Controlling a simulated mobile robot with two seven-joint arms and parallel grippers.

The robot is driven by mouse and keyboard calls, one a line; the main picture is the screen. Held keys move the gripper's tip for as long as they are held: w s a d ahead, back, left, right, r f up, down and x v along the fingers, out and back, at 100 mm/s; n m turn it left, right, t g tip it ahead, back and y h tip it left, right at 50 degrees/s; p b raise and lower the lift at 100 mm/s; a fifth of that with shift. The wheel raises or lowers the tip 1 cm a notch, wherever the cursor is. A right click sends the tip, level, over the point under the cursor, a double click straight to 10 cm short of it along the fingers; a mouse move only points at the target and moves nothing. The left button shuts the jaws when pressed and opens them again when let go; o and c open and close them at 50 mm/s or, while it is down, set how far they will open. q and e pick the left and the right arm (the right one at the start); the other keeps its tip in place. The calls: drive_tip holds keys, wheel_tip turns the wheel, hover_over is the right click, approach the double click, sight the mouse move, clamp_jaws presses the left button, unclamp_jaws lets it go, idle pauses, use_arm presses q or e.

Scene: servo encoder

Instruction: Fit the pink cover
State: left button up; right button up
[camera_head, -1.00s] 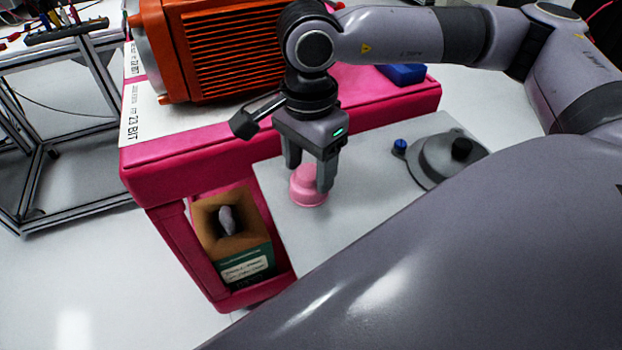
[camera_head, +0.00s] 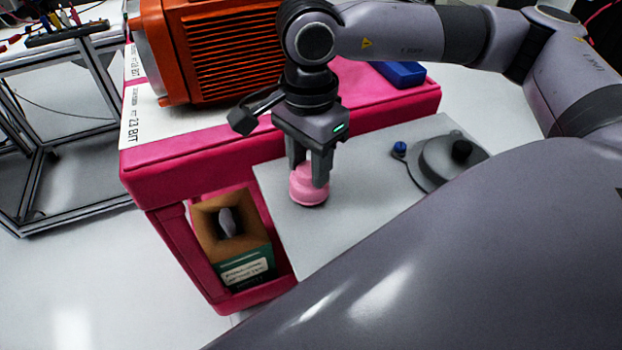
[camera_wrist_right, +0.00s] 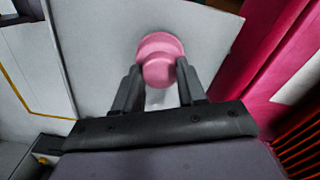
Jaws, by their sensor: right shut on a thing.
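The pink cover (camera_head: 309,188) is a round, stepped piece over the light grey panel (camera_head: 355,201) beside the pink cart. My right gripper (camera_head: 309,180) points down and is shut on the pink cover's narrower upper part. In the right wrist view the cover (camera_wrist_right: 160,60) shows between the two fingertips (camera_wrist_right: 161,82), with its wider flange beyond them. I cannot tell whether the cover still touches the panel. My left gripper does not show.
An orange finned motor (camera_head: 222,55) stands on the pink cart (camera_head: 200,147). A grey flanged part with a black knob (camera_head: 461,150) and a blue knob (camera_head: 399,147) sit on the panel's right. A blue block (camera_head: 402,74) lies behind. An open cardboard box (camera_head: 247,252) is below left.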

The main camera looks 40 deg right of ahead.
sight(300, 164)
drive_tip(key=shift+r+p, duration=1.45)
drive_tip(key=shift+r, duration=1.55)
drive_tip(key=shift+w+r+n+p, duration=0.15)
drive_tip(key=shift+n+p, duration=0.15)
drive_tip(key=shift+p, duration=0.05)
drive_tip(key=n+p, duration=0.1)
drive_tip(key=n, duration=0.1)
drive_tip(key=w+r+n+p, duration=0.1)
drive_tip(key=shift+w+a+n+p, duration=0.1)
drive_tip(key=shift+a+n+p, duration=0.2)
drive_tip(key=shift+n, duration=0.1)
drive_tip(key=shift+w+a+r+n+p, duration=0.15)
drive_tip(key=shift+w+n+p, duration=0.4)
drive_tip(key=shift+n+p, duration=1)
drive_tip(key=shift+w+a+f+n+p, duration=0.1)
drive_tip(key=shift+w+a+n+p, duration=0.35)
drive_tip(key=shift+n, duration=1.95)
drive_tip(key=shift+w+r+n+p, duration=0.1)
drive_tip(key=shift+w+n+p, duration=0.55)
drive_tip(key=shift+n+p, duration=1)
drive_tip(key=shift+n+b, duration=0.3)
drive_tip(key=shift+b, duration=0.05)
